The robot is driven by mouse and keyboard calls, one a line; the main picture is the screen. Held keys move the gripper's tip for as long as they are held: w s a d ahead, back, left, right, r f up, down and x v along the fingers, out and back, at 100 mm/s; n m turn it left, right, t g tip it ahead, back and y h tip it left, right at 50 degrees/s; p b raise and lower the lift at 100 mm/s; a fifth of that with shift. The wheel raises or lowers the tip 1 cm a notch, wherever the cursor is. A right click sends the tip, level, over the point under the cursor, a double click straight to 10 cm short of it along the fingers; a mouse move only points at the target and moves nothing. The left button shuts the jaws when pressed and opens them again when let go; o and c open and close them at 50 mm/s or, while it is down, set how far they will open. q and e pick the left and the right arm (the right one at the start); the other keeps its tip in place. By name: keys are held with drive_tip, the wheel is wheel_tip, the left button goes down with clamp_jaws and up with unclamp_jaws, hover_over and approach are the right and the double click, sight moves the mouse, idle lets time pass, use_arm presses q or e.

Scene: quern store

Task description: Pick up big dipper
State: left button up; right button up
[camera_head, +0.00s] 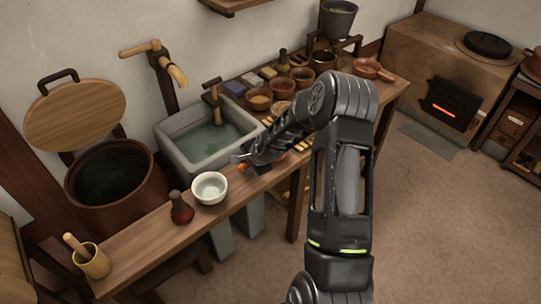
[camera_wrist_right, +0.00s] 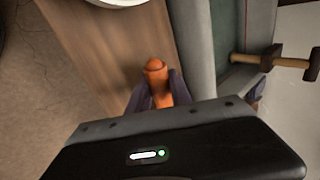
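My right gripper (camera_head: 243,159) is low over the wooden bench, beside the stone sink's front edge. In the right wrist view its fingers (camera_wrist_right: 160,84) close in on both sides of an orange, round-ended handle (camera_wrist_right: 155,67) and seem to touch it. A bit of orange (camera_head: 243,167) shows under the gripper in the head view. The rest of this piece is hidden by the gripper, so I cannot tell whether it is the big dipper or whether it touches the bench. My left gripper is not in view.
A white bowl (camera_head: 209,188) and a dark red bottle (camera_head: 181,208) stand left of the gripper on the bench (camera_head: 150,240). A yellow cup (camera_head: 94,262) is at its near end. The sink (camera_head: 183,160) holds water. Several small bowls crowd the bench's far part.

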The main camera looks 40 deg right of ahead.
clamp_jaws()
drive_tip(key=shift+r, duration=0.1)
wheel_tip(320, 180, up, 10)
drive_tip(key=shift+f+b, duration=0.1)
drive_tip(key=shift+b, duration=0.25)
idle(0.4)
idle(0.5)
